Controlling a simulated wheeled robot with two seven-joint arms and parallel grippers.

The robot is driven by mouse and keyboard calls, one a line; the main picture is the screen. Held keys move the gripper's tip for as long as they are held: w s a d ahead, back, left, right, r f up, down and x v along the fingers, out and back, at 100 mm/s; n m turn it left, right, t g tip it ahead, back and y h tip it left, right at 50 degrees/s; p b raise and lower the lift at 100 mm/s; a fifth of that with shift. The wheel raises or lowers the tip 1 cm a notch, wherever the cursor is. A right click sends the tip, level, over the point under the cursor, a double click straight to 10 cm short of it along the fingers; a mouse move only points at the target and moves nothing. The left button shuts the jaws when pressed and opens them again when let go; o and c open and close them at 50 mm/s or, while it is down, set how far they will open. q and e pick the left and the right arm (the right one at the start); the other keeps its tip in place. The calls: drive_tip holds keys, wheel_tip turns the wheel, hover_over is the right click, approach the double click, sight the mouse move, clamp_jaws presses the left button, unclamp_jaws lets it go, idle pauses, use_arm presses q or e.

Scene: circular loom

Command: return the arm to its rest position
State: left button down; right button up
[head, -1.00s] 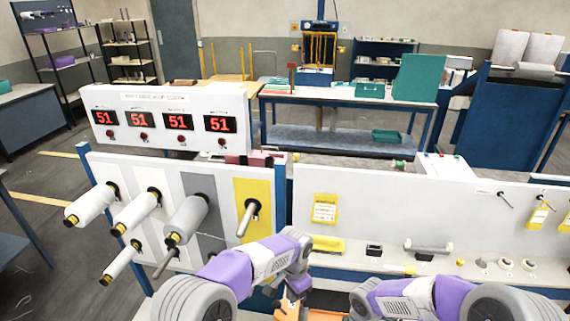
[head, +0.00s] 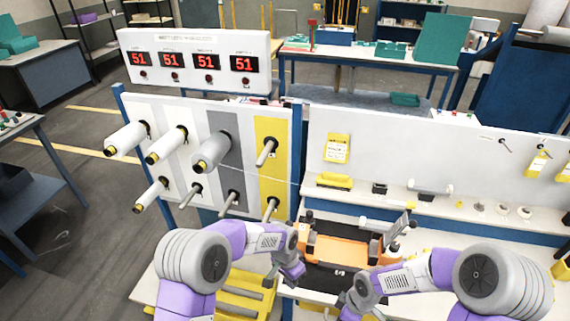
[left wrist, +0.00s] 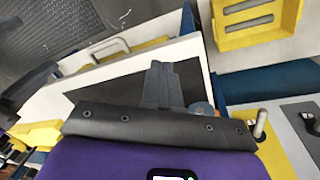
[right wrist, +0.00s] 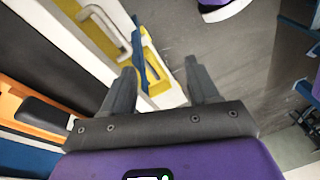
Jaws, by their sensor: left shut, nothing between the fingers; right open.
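My left arm comes in from the left in the head view, bent, with its gripper (head: 290,274) low beside the orange device on the bench. In the left wrist view the left gripper's fingers (left wrist: 162,84) are together with nothing between them, above a black mat and white bench edge. My right arm comes in from the right in the head view; its gripper is hardly visible there. In the right wrist view the right gripper (right wrist: 155,85) has its fingers wide apart and empty, with the bench edge and floor beyond them.
A panel with spools on pegs (head: 205,158) stands at the left, under a counter box (head: 200,60) reading 51. An orange device (head: 345,250) sits on the bench between my arms. A thin thread runs right from a grey spool (head: 211,152). A yellow tray (head: 225,301) lies low in front.

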use_arm(q)
drive_tip(key=s+a+f+n+h+b, duration=0.1)
drive_tip(key=s+a+f+n+b, duration=0.1)
drive_tip(key=s+a+f+n, duration=0.2)
drive_tip(key=s+a+f+n+b, duration=0.2)
drive_tip(key=s+a+f+n, duration=0.1)
drive_tip(key=s+f, duration=0.6)
drive_tip(key=s+a+f+n+t+h+b, duration=0.1)
drive_tip(key=s+a+f+n+b, duration=0.1)
drive_tip(key=s+a+f+n, duration=0.2)
drive_tip(key=s+f, duration=0.2)
drive_tip(key=s, duration=0.2)
drive_tip(key=shift+s+a+f+n+h, duration=0.15)
drive_tip(key=shift+s+a+n+h, duration=0.05)
drive_tip(key=shift+a+n+h, duration=0.15)
use_arm(e)
drive_tip(key=s+a+f+m+y, duration=0.1)
drive_tip(key=s+a+f+m, duration=0.2)
drive_tip(key=s+f+m, duration=0.2)
drive_tip(key=s+a+f+m, duration=0.3)
drive_tip(key=f+m, duration=0.6)
drive_tip(key=f, duration=0.4)
drive_tip(key=shift+s+a+f+t+y, duration=0.15)
drive_tip(key=shift+s+a+t+y, duration=0.2)
drive_tip(key=shift+s, duration=0.5)
drive_tip(key=shift+d, duration=0.1)
